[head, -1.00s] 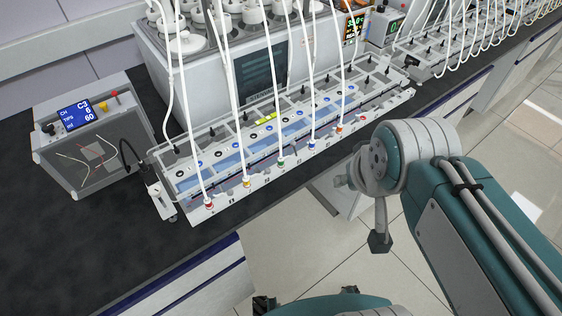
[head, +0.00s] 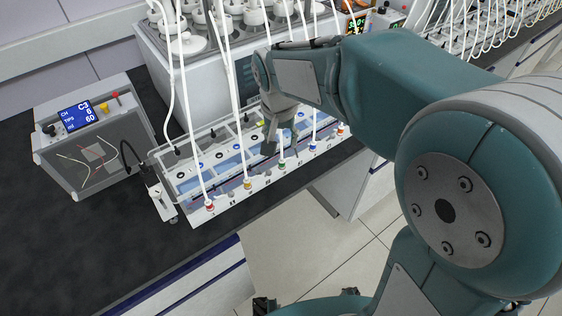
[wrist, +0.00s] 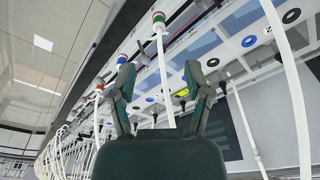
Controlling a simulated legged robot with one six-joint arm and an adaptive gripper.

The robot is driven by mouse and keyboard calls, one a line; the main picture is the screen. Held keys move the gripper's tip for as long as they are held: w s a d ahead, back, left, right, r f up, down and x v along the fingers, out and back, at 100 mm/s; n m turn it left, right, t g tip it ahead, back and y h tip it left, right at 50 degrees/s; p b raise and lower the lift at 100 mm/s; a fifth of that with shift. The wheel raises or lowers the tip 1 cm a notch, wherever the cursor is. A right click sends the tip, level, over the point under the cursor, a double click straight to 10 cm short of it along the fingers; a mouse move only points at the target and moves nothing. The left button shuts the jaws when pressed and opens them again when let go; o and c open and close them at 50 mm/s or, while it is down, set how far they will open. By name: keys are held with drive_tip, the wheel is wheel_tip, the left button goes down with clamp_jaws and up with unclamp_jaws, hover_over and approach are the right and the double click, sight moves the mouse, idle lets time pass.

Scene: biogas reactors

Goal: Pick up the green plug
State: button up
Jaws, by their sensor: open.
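The green plug (head: 282,164) sits in the front row of the white rack (head: 236,201), with a white tube rising from it. It also shows in the wrist view (wrist: 159,27), at the top, ahead of and between my fingertips. The plug is apart from the fingers.
A yellow plug (head: 247,184) and a red plug (head: 210,208) with tubes stand to the left; a blue plug (head: 312,148) and an orange plug (head: 340,130) to the right. A control box (head: 88,140) is at the left. The black bench (head: 70,250) in front is clear.

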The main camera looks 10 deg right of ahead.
sight(281, 160)
drive_tip(key=f, duration=0.6)
drive_tip(key=w+f, duration=0.1)
drive_tip(key=f, duration=0.2)
drive_tip(key=shift+d+f, duration=0.15)
drive_tip(key=shift+f, duration=0.25)
drive_tip(key=shift+c, duration=0.3)
drive_tip(key=c, duration=0.8)
